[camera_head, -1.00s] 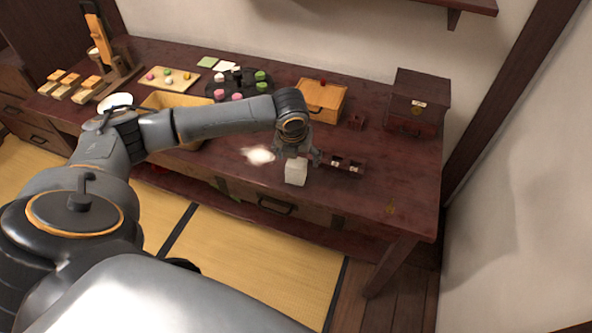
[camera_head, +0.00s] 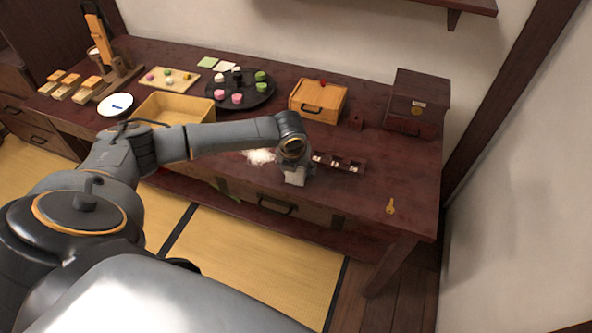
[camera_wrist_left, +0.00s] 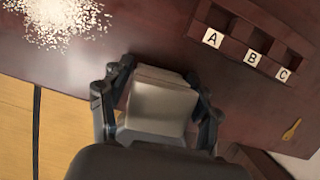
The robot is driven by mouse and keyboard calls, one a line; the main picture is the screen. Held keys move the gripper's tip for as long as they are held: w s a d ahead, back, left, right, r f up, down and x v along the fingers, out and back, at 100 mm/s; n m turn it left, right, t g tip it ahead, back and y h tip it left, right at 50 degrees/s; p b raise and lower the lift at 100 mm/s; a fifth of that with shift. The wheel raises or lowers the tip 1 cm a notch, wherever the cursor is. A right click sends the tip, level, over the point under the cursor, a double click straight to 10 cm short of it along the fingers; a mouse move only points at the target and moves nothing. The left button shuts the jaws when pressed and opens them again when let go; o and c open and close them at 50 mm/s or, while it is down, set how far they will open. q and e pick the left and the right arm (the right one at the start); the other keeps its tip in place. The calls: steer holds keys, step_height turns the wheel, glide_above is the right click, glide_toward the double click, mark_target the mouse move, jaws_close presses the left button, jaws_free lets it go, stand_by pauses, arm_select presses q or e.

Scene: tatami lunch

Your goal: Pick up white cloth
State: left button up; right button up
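The white cloth (camera_head: 294,178) is a small pale block near the front edge of the dark wooden table. My left gripper (camera_head: 296,172) is lowered over it from above, hiding its upper part in the head view. In the left wrist view the cloth (camera_wrist_left: 160,103) fills the space between the two fingers of my left gripper (camera_wrist_left: 160,85). One finger is on each side, with the tips close to its sides. I cannot tell whether they press on it. My right gripper is not in view.
White grains (camera_head: 260,156) lie left of the cloth. A dark rack lettered A, B, C (camera_head: 338,162) stands just behind and right. A brass key (camera_head: 390,206) lies right. A wooden box (camera_head: 318,99) and a yellow tray (camera_head: 208,112) stand farther back.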

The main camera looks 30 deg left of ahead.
arm_select(q)
steer(key=c, duration=0.7)
steer(key=shift+o, duration=0.2)
steer(key=shift+w+r, duration=0.1)
steer(key=shift+r, duration=0.4)
step_height(320, 180, up, 2)
steer(key=shift+r, duration=0.2)
steer(key=s+d+r, duration=0.4)
steer(key=s+r, duration=0.5)
steer(key=s, duration=0.4)
steer(key=shift+s+r, duration=0.3)
steer(key=shift+r, duration=0.05)
